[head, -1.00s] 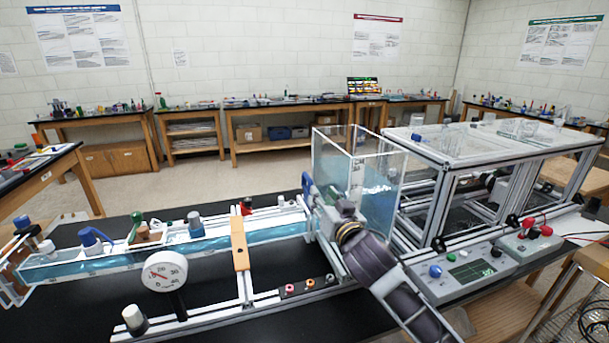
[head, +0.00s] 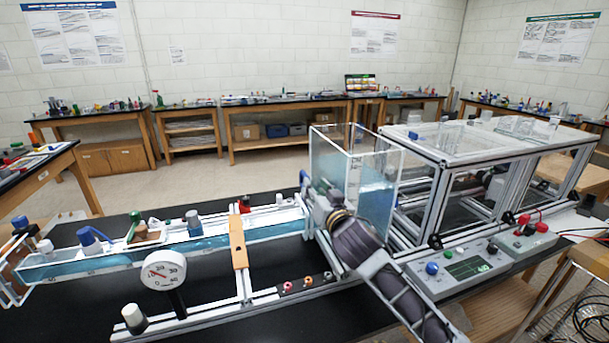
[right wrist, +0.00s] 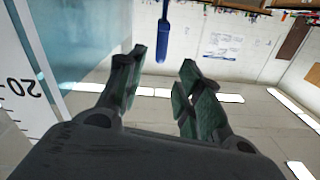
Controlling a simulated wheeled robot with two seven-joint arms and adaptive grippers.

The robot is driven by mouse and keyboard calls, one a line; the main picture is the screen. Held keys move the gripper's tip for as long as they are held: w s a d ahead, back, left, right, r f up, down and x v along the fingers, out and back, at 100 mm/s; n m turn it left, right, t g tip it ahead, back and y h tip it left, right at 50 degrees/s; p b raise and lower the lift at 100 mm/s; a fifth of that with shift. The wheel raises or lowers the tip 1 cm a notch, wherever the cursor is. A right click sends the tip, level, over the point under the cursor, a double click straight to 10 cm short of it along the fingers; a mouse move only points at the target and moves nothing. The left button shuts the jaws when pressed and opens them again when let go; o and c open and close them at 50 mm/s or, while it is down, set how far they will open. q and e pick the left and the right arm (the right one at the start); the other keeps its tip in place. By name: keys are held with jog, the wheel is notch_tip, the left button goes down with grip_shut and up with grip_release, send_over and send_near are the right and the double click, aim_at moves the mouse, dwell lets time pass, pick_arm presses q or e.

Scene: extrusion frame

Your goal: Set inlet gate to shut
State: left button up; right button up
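A clear water tank (head: 375,195) with blue water stands at the head of a long clear channel (head: 100,262). A blue handle (head: 304,179), likely the inlet gate's, shows at the tank's left side, partly hidden by my right gripper (head: 311,200). In the right wrist view the blue handle (right wrist: 163,28) hangs in line with the gap between the fingers of my right gripper (right wrist: 161,78). The fingers are apart and nothing is held. I cannot tell how far the handle is beyond the fingertips. My left gripper is not in view.
A control box (head: 462,267) with knobs and a lit display sits right of my right arm. A framed clear enclosure (head: 490,160) stands behind it. An orange crosspiece (head: 238,243) and a round dial gauge (head: 163,270) are at the channel. A scale wall (right wrist: 22,85) is close beside the right gripper.

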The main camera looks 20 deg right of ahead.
aim_at(304, 172)
jog(key=w, duration=0.6)
jog(key=shift+w+a+p, duration=0.15)
jog(key=shift+p, duration=0.25)
jog(key=shift+w, duration=1.75)
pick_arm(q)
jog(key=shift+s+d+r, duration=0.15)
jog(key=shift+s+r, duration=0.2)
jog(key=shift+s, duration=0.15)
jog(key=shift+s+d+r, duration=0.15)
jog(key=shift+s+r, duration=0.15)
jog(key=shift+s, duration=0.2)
pick_arm(e)
jog(key=shift+w+a, duration=0.1)
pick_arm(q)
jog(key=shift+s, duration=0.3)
pick_arm(e)
jog(key=shift+c, duration=0.2)
grip_shut()
